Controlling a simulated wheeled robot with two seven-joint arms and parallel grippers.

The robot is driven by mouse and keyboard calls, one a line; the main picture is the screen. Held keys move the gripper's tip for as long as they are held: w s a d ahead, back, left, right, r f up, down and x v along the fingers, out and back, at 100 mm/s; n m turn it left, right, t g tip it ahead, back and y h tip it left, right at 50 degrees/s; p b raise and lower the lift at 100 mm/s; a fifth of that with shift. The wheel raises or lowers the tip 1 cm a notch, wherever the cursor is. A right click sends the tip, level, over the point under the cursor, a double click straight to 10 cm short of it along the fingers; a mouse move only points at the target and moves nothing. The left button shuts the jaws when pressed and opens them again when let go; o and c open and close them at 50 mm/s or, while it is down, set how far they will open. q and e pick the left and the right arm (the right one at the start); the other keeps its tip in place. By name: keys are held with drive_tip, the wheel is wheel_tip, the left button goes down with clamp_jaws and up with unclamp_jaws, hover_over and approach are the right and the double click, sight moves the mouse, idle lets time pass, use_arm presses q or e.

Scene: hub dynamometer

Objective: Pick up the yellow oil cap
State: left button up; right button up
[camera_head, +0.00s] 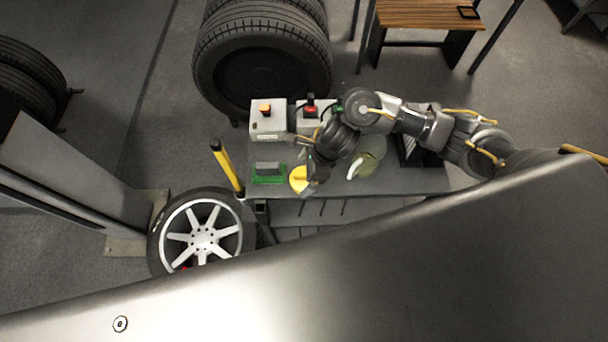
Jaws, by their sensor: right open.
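The yellow oil cap (298,178) lies on the grey workbench (400,183), near its front edge. My right arm comes in from the right, and my right gripper (308,182) is over the bench at the cap's right side, open. The gripper partly covers the cap. I cannot tell whether the fingers touch it. My left gripper is not in view.
A green block with a grey top (268,174) sits left of the cap. Two grey switch boxes, one with an orange button (267,118), stand behind. A pale jug (369,160) stands right. A wheel (202,236) and yellow-black post (228,168) are at the left.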

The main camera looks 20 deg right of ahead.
sight(298, 176)
drive_tip(key=shift+a+f, duration=0.25)
drive_tip(key=shift+f, duration=0.25)
drive_tip(key=c, duration=1)
drive_tip(key=shift+c, duration=0.2)
drive_tip(key=shift+r, duration=0.1)
drive_tip(key=shift+w+r+b, duration=0.1)
drive_tip(key=shift+r+b, duration=0.2)
drive_tip(key=shift+r, duration=0.15)
drive_tip(key=r, duration=0.3)
drive_tip(key=shift+s+b, duration=0.35)
drive_tip(key=s+r+p, duration=0.3)
drive_tip(key=s+r, duration=0.5)
drive_tip(key=s, duration=0.5)
drive_tip(key=shift+s+a+r, duration=0.2)
drive_tip(key=shift+a+r, duration=0.2)
drive_tip(key=shift+a, duration=0.05)
